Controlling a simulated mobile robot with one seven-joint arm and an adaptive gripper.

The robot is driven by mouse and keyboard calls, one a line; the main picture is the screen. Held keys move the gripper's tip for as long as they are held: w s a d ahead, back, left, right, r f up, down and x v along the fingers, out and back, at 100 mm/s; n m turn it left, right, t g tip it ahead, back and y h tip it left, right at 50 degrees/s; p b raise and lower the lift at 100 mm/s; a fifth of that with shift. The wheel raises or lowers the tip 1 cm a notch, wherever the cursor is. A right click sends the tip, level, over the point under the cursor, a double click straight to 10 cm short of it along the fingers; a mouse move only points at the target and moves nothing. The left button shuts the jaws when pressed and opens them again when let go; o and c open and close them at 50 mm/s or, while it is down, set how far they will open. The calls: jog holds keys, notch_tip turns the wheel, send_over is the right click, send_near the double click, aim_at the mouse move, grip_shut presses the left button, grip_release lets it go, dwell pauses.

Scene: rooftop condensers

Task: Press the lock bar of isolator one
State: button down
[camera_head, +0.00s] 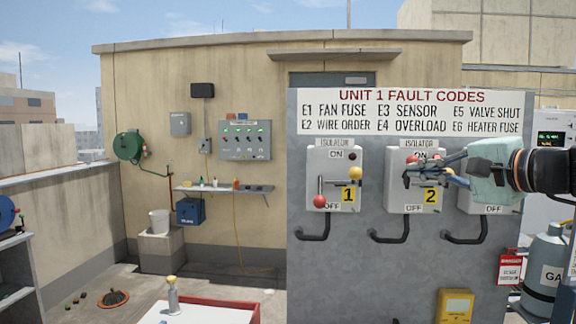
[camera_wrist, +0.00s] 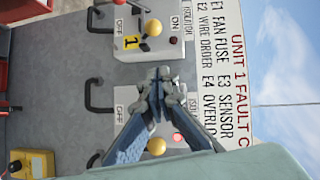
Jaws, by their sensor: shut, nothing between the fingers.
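Isolator one (camera_head: 321,162) is a pale grey box with a yellow "1" tag (camera_head: 348,194), marked ON at the top and OFF at the bottom. Its red-knobbed lever (camera_head: 320,201) points down to OFF. A short grey bar runs across its front, and a yellow knob (camera_head: 355,172) sits at the right. In the wrist view, isolator one (camera_wrist: 170,40) is at the top, turned sideways, with its yellow knob (camera_wrist: 154,27) visible. My gripper (camera_head: 406,176) is shut and empty in front of isolator two (camera_head: 397,199), right of isolator one. Its fingertips (camera_wrist: 158,76) show below isolator one there.
A third isolator, right of isolator two, is partly hidden by my arm. Black curved conduits (camera_head: 317,237) come out beneath the boxes. The fault-code sign (camera_head: 400,112) is above. A yellow box (camera_head: 455,306) sits low on the panel. The panel left of isolator one's lower half is bare.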

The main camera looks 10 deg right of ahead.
aim_at(352, 171)
jog(key=w+a+f+p, duration=0.1)
jog(key=w+a, duration=0.4)
jog(key=w, duration=0.3)
jog(key=shift+w+a+f+p, duration=0.2)
jog(key=shift+a+f+p, duration=0.1)
jog(key=shift+f+p, duration=0.05)
jog(key=a+b, duration=0.1)
jog(key=a, duration=0.1)
jog(key=w+a+b, duration=0.1)
jog(key=a, duration=0.1)
jog(key=shift+d, duration=0.15)
